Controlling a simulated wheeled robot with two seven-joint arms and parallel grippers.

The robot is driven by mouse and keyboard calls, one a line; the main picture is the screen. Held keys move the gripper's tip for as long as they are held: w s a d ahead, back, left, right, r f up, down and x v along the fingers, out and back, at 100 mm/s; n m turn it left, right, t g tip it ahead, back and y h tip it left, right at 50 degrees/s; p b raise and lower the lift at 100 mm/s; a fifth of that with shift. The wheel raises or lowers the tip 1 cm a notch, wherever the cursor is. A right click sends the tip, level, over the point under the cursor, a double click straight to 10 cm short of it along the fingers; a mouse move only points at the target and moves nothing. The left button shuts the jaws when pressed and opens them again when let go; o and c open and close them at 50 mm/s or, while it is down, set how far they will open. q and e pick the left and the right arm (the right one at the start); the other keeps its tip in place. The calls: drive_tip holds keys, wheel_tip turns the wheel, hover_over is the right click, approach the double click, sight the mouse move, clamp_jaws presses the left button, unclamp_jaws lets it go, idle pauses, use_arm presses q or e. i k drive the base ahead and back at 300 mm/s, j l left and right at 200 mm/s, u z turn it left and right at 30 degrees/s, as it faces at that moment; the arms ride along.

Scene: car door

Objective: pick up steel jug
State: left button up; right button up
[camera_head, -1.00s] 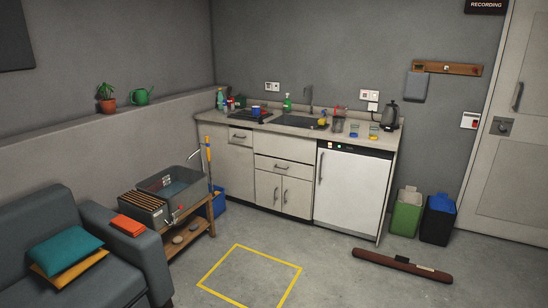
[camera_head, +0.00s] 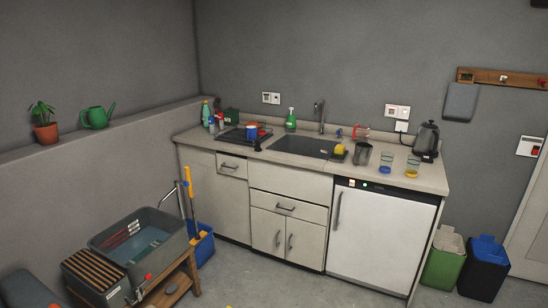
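A steel jug (camera_head: 361,154) stands upright on the kitchen counter (camera_head: 431,178), just right of the sink (camera_head: 308,146). It looks dark grey and metallic, and it is small at this distance. Neither of my grippers shows in the head view.
Two glasses with blue (camera_head: 385,163) and yellow (camera_head: 412,166) bases stand right of the jug, then a dark kettle (camera_head: 427,140). A yellow sponge (camera_head: 340,149) lies by the sink. Bins (camera_head: 444,258) stand right of the white appliance (camera_head: 380,235). Some floor shows in front.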

sight(363, 151)
drive_tip(key=i, duration=2)
